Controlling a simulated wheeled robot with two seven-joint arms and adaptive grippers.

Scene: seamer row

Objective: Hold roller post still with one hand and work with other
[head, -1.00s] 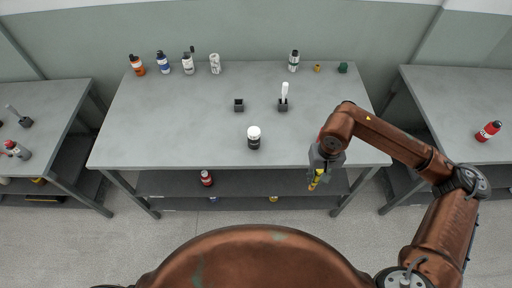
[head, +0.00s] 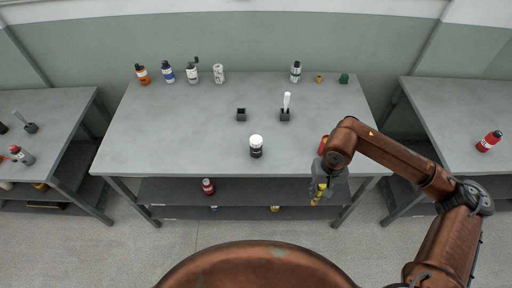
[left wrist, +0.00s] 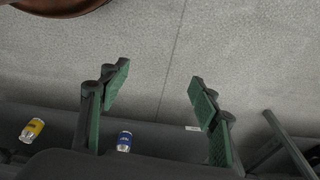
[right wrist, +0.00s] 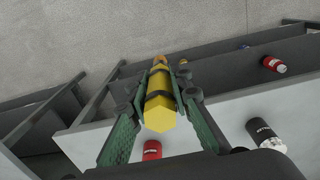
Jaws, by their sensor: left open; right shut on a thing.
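My right gripper (head: 320,188) is shut on a yellow tool (right wrist: 160,110) with a six-sided body, a dark band and an orange-brown tip. It holds the tool in front of the table's front edge, near the right end. The likely roller post is a white upright piece (head: 287,100) standing in a small black block (head: 285,116) on the table; I cannot tell for certain. Neither gripper is at it. My left gripper (left wrist: 160,90) is open and empty in the left wrist view, above floor and shelf, and out of the head view.
A white-capped dark jar (head: 256,147) and a black holder (head: 241,115) stand mid-table. A red jar (right wrist: 152,150) is near my right gripper. Several bottles line the back, including an orange one (head: 142,75). A red can (head: 208,187) sits on the lower shelf. Side tables flank.

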